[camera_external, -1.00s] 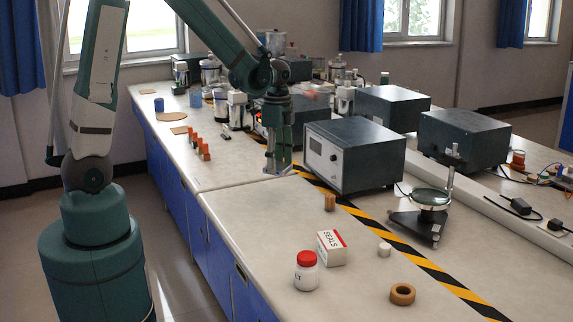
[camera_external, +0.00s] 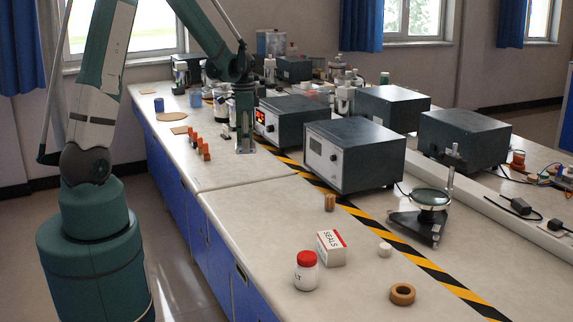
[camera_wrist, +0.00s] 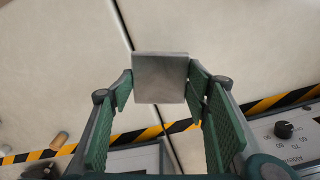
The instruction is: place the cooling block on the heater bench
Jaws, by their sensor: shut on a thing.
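My gripper (camera_external: 244,149) hangs pointing down over the far bench section, left of the instrument with the red display. In the wrist view it is shut on a square grey metal block (camera_wrist: 160,78), the cooling block, held between the green-padded fingertips. The block cannot be clearly made out in the external view. No thing is labelled as the heater bench. The dark box instrument with a lit red display (camera_external: 285,120) stands close to the right of my gripper, but I cannot tell if it is the heater bench.
A row of small orange-topped pieces (camera_external: 199,146) stands left of my gripper. A larger dark instrument (camera_external: 355,155) stands to the right behind the striped tape (camera_external: 405,250). A SEALS box (camera_external: 331,248) and a red-capped bottle (camera_external: 306,271) stand nearer the front.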

